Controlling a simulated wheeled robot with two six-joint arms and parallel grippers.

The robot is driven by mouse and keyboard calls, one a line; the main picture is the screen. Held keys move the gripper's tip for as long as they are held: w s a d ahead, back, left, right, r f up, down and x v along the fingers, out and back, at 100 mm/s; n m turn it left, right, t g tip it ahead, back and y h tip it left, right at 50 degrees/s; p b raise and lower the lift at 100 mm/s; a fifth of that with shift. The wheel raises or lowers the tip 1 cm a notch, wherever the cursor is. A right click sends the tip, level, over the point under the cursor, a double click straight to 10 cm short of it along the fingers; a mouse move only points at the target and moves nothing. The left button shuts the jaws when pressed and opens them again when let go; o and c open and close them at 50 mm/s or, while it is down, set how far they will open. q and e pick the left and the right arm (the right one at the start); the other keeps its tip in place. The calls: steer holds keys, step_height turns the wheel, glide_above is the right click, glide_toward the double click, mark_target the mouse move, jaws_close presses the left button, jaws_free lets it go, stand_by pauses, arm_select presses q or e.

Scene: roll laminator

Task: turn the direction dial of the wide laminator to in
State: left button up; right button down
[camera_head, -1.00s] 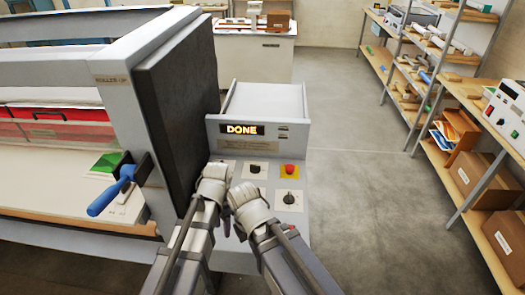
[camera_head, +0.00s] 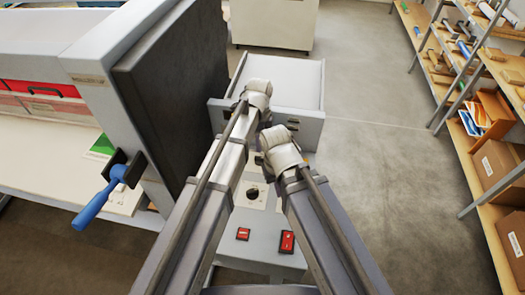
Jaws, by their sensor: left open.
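The wide laminator (camera_head: 100,45) stands at the left with its control console (camera_head: 226,110) beside it. One dark round dial (camera_head: 252,193) on a pale plate shows between my forearms. Its label is too small to read, so I cannot tell whether it is the direction dial. The upper controls are hidden behind my arms. My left gripper (camera_head: 258,98) is over the console's upper part, open, with its fingers mostly hidden. My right gripper (camera_head: 280,150) is lower and to its right, over the panel. Its fingers are hidden, and I cannot tell if they are open.
A blue-handled lever (camera_head: 100,200) sticks out from the laminator's side. Two red switches (camera_head: 243,234) (camera_head: 287,242) are low on the console. Shelves with boxes (camera_head: 500,170) stand at the right. The floor (camera_head: 385,150) between is clear.

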mark_target(260, 160)
arm_select(q)
steer(key=shift+f, duration=0.15)
step_height(260, 160, down, 8)
steer(key=b, duration=0.7)
steer(key=shift+r+b, duration=0.2)
steer(key=shift+b, duration=0.15)
arm_select(e)
step_height(260, 160, down, 8)
steer(key=shift+r, duration=0.1)
arm_select(q)
steer(key=shift+r, duration=0.1)
jaws_close()
